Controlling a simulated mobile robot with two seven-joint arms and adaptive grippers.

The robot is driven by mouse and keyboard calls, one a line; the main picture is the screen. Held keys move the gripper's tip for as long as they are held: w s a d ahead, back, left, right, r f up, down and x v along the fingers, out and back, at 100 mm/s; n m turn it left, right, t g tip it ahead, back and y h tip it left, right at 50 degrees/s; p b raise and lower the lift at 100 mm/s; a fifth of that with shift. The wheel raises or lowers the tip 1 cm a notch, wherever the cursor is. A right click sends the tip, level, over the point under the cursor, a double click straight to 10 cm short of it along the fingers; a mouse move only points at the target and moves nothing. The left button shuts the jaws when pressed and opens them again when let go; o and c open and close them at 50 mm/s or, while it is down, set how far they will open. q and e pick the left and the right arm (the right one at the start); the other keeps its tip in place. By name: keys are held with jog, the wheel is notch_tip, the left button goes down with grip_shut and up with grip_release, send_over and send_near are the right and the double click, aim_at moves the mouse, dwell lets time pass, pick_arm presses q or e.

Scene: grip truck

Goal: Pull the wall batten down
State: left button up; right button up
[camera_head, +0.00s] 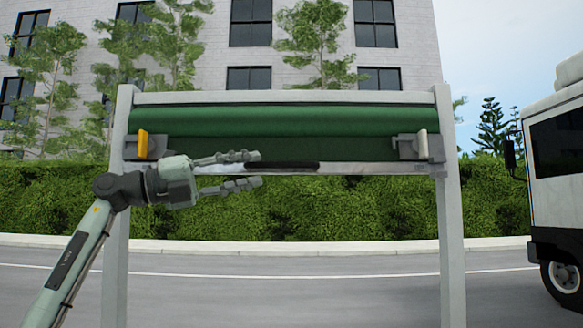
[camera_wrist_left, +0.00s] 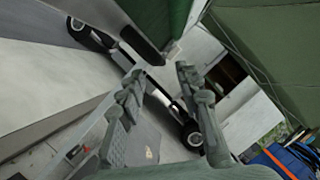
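The wall batten (camera_head: 375,169) is a pale bar along the lower edge of a green rolled sheet (camera_head: 300,122), hung in a light grey frame. A black grip (camera_head: 283,166) sits at its middle. My left gripper (camera_head: 254,168) reaches in from the left, fingers spread, one above and one below the batten's level near the grip's left end. In the left wrist view the open fingers (camera_wrist_left: 157,85) point toward the black grip (camera_wrist_left: 142,45), with a visible gap between them. I cannot tell whether they touch the batten. My right gripper is not in view.
A yellow lever latch (camera_head: 143,144) is on the left post and a white lever latch (camera_head: 421,145) on the right post (camera_head: 452,240). A white truck (camera_head: 555,195) stands at the right. Road, hedge and building lie behind. The space below the batten is clear.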

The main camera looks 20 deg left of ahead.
aim_at(273, 166)
pick_arm(q)
jog(key=p+x, duration=0.1)
jog(key=x, duration=0.6)
jog(key=shift+w+d, duration=0.15)
jog(key=shift+d, duration=0.1)
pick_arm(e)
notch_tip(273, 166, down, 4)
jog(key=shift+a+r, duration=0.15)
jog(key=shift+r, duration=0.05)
pick_arm(q)
grip_shut()
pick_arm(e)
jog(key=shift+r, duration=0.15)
